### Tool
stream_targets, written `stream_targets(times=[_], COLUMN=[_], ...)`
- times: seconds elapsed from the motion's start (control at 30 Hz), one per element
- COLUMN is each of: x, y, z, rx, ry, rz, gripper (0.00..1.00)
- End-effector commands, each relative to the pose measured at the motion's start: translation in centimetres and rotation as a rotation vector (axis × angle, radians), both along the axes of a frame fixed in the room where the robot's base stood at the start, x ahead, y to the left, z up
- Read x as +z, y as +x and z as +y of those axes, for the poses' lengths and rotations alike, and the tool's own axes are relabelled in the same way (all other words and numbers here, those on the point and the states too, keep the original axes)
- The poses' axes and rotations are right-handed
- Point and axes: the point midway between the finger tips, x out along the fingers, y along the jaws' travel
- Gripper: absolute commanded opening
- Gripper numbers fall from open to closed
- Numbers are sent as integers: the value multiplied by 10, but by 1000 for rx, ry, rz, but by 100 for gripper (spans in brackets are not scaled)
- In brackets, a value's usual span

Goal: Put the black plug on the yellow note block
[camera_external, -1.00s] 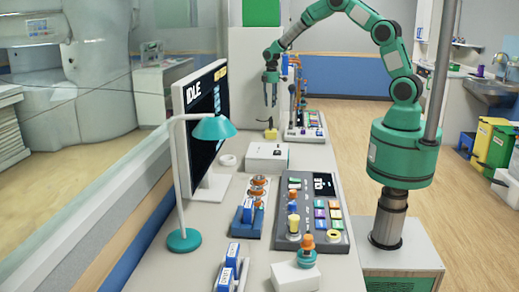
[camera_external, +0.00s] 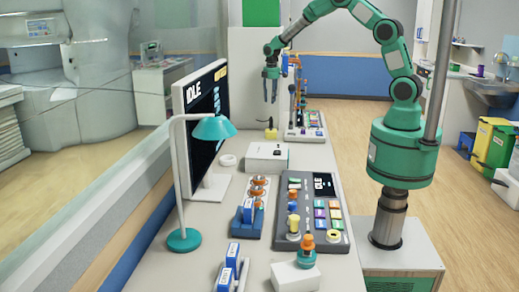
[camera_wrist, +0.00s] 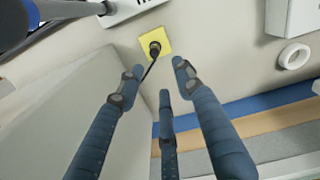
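The yellow note block (camera_external: 271,135) stands on the bench below my gripper (camera_external: 270,101). The black plug (camera_external: 270,122) stands on top of it, with its thin dark cable running off to one side. In the wrist view the round black plug (camera_wrist: 155,48) lies within the outline of the yellow block (camera_wrist: 164,36), and the cable comes down toward my fingers. My gripper (camera_wrist: 160,80) has its three blue fingers spread apart with nothing between them. In the external view the fingertips are above the plug, with a clear gap.
A monitor (camera_external: 208,110) and a lamp (camera_external: 213,128) stand on the left of the bench. A white box (camera_external: 267,157) and a white tape roll (camera_external: 227,160) are in front of the block. A control panel (camera_external: 292,234) lies nearer. A second console (camera_external: 306,134) is right of the block.

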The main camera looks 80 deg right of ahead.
Motion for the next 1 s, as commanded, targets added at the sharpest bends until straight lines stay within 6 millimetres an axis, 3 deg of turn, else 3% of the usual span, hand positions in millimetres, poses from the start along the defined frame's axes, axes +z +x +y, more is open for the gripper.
stream_targets(times=[0.23, 0.47, 0.7, 1.0], x=[70, 143, 206, 265], y=[-6, -29, -66, -128], z=[50, 112, 174, 246], rx=[-32, -80, -127, -187], ry=[-22, -39, -44, -36], rz=[-47, -104, -166, -248], gripper=[36, 36, 36, 36])
